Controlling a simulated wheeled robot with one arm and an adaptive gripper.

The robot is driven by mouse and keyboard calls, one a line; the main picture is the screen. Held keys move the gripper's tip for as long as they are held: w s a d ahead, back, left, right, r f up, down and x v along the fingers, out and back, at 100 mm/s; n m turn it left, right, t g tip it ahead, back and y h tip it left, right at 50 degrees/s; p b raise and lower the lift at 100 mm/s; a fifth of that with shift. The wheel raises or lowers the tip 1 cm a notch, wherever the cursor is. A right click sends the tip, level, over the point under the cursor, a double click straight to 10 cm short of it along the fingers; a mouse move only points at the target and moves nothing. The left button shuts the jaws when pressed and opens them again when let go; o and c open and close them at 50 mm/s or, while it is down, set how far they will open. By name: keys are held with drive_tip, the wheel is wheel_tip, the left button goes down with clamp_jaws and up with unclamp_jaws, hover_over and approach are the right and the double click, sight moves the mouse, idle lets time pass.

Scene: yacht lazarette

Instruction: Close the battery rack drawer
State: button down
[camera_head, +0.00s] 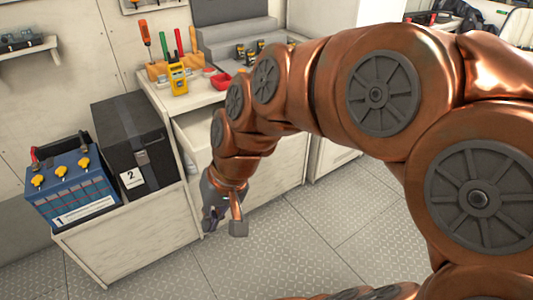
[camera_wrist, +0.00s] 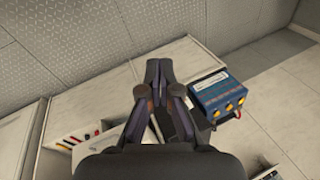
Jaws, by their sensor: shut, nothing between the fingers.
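The battery rack drawer (camera_head: 130,243) is a cream box front at the left of the head view. It holds a blue battery (camera_head: 72,188) marked 1 and a black box (camera_head: 130,138) marked 2. How far out it stands is hard to tell. My gripper (camera_head: 224,228) points down just right of the drawer front, its fingers shut and empty. In the wrist view my gripper (camera_wrist: 158,66) is in the middle, and the blue battery (camera_wrist: 216,98) is at its right. The black box is mostly hidden behind the fingers. I cannot tell whether the fingers touch the drawer.
A wall shelf (camera_head: 28,48) is at left. Patterned floor (camera_head: 300,225) is clear in front.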

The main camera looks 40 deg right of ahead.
drive_tip(key=w+d+f+m+t+b, duration=0.3)
drive_tip(key=w+d+m+t+b, duration=0.1)
drive_tip(key=w+d+b, duration=0.3)
drive_tip(key=w+d+f+m+t+b, duration=0.35)
drive_tip(key=w+d+b, duration=0.25)
drive_tip(key=b, duration=0.2)
drive_tip(key=d+f+m+t+h+b, duration=0.2)
drive_tip(key=d+m+t+b, duration=0.3)
drive_tip(key=d, duration=0.6)
drive_tip(key=d+f+m+h+b, duration=0.25)
drive_tip(key=d+b, duration=0.45)
drive_tip(key=d, duration=0.4)
drive_tip(key=r+x, duration=0.1)
drive_tip(key=x, duration=1.1)
drive_tip(key=shift+w+b, duration=0.35)
drive_tip(key=shift+w, duration=0.3)
drive_tip(key=shift+d+r, duration=0.15)
